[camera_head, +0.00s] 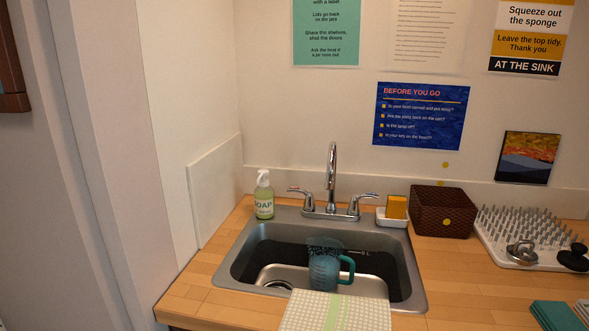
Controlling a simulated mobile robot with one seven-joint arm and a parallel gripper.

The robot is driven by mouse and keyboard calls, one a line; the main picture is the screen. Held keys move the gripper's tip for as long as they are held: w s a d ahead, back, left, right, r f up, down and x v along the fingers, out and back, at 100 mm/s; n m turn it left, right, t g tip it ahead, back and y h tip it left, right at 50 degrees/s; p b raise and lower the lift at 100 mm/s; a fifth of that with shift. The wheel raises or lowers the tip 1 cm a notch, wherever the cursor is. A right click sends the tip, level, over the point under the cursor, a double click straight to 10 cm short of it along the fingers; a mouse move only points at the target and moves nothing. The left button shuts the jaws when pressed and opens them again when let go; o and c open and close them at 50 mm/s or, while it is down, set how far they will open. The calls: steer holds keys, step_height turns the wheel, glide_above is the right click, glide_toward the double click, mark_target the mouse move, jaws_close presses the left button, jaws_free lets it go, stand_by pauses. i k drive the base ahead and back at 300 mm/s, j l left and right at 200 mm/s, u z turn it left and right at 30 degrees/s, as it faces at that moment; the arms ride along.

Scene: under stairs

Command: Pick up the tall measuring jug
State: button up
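The tall measuring jug (324,271) is a translucent teal jug with a handle on its right side. It stands upright inside the metal sink (233,270), near the middle, beside the drain. Pale markings show near its rim, and its lower front edge is close behind a folded cloth in this view. My gripper is not in view.
A checked cloth (300,313) lies over the sink's front edge. A faucet (332,180), soap bottle (264,196) and sponge (396,207) on a dish stand behind the sink. A dark basket (442,211) and a spiked drying rack (493,237) occupy the right counter.

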mark_target(329, 268)
steer(key=z, duration=1.8)
steer(key=u, duration=1.15)
steer(key=i+j+u, duration=0.25)
steer(key=i, duration=0.35)
steer(key=l, duration=0.1)
